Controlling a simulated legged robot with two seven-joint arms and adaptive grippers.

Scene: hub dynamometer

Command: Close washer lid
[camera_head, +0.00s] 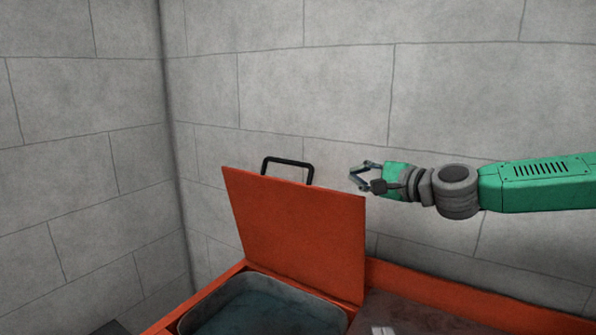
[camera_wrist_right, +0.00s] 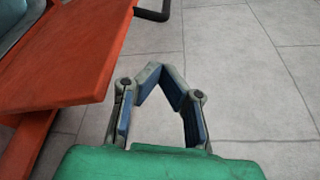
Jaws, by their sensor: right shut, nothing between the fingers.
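The orange washer lid (camera_head: 300,235) stands raised, leaning back at the rear of the washer. A black handle (camera_head: 287,163) sticks up from its top edge. Below the lid is the open washer basin (camera_head: 262,305), grey-walled with a dark bluish inside. My right gripper (camera_head: 357,176) is in the air to the right of the handle, near the lid's upper right corner, apart from both. In the right wrist view its fingertips (camera_wrist_right: 163,78) meet with nothing between them. The lid (camera_wrist_right: 75,55) also shows there at the left, with part of the handle (camera_wrist_right: 152,14) at the top. My left gripper is not in view.
The washer's orange body (camera_head: 480,305) extends to the right, with a dark brown top (camera_head: 420,315) beside the basin and a small pale item (camera_head: 383,330) on it. Grey block walls (camera_head: 330,80) stand behind and at the left. The space above the basin is clear.

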